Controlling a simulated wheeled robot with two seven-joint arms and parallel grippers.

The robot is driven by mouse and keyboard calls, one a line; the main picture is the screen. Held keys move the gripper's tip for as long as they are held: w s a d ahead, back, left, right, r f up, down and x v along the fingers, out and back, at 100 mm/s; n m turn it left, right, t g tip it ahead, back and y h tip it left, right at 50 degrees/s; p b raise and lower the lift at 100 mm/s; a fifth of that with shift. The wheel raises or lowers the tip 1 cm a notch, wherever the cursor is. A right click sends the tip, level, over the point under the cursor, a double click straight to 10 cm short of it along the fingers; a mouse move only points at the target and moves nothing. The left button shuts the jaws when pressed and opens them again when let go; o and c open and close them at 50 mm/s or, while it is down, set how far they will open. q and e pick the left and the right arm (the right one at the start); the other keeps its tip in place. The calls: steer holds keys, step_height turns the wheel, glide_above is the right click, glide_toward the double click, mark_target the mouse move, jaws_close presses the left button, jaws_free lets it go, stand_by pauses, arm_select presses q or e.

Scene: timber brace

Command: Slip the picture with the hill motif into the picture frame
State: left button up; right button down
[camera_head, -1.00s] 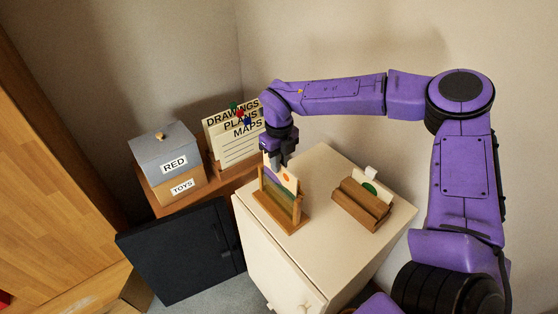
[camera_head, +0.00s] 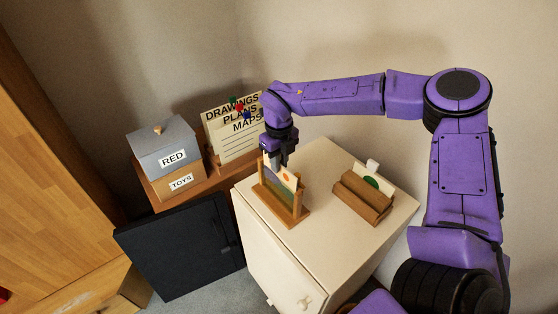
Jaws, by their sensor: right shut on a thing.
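The wooden picture frame (camera_head: 288,217) stands upright on the white cabinet, near its left edge. A picture card (camera_head: 290,180) with an orange dot and green and blue areas sits partly down in the frame, with its top edge sticking out above it. My right gripper (camera_head: 279,161) is above the frame and shut on the top of this card. The card's lower part is behind the frame's front, and the gripper covers part of its top. My left gripper is not in view.
A wooden holder (camera_head: 361,200) with a card bearing a green circle (camera_head: 371,181) stands right of the frame on the white cabinet (camera_head: 325,160). A black panel (camera_head: 180,250) leans below.

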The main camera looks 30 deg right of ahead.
steer(key=shift+f+b, duration=0.55)
steer(key=shift+f, duration=0.4)
steer(key=shift+c, duration=2.4)
jaws_free()
steer(key=shift+r, duration=0.15)
step_height(320, 180, up, 8)
steer(key=p, duration=0.7)
